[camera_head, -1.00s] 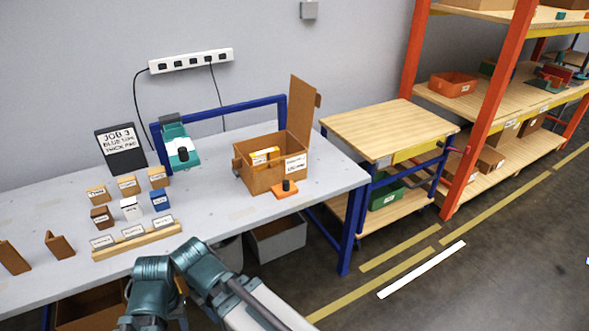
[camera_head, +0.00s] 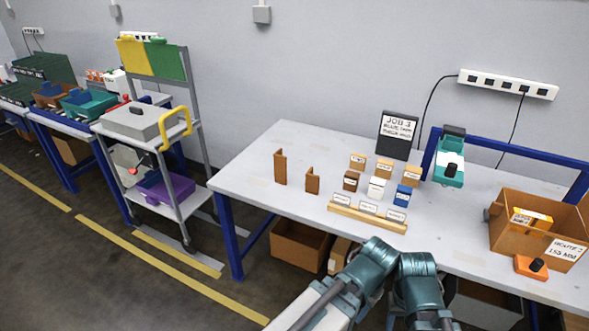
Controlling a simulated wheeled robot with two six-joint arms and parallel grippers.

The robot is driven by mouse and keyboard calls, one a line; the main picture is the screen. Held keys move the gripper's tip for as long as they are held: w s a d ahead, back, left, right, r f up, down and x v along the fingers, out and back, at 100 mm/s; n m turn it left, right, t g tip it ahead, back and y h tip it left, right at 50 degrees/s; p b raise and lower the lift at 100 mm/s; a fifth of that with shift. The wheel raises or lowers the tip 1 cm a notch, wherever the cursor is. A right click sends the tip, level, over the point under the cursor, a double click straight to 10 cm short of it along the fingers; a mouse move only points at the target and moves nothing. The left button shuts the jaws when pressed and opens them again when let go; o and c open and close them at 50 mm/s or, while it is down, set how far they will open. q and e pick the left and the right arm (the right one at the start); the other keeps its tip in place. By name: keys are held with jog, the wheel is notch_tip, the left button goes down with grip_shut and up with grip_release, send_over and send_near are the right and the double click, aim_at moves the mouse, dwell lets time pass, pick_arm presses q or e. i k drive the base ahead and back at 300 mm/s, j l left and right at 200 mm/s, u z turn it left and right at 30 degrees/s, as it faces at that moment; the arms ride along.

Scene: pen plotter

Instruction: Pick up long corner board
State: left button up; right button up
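Two brown corner boards stand upright on the left part of the grey table (camera_head: 245,187). The taller one, the long corner board (camera_head: 280,167), is on the left. The short corner board (camera_head: 312,181) stands just to its right, apart from it. Both of my teal arms show at the bottom centre, folded close in front of the table's front edge. Neither gripper shows, so whether they hold anything cannot be seen.
Several small boxes (camera_head: 376,188) and a wooden rail with label cards (camera_head: 367,217) stand right of the boards. An open carton (camera_head: 507,238) is at the far right. A grey cart (camera_head: 140,122) stands left of the table. The table around the boards is clear.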

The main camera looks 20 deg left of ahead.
aim_at(280, 161)
jog(key=i+j+z, duration=0.1)
jog(key=j, duration=0.3)
jog(key=i+j, duration=0.2)
jog(key=j, duration=0.25)
jog(key=i+j+z, duration=0.15)
jog(key=j, duration=0.25)
jog(key=i+j+z, duration=0.1)
jog(key=j, duration=0.35)
jog(key=i+j, duration=0.1)
jog(key=j, duration=0.35)
jog(key=i+l+z, duration=0.05)
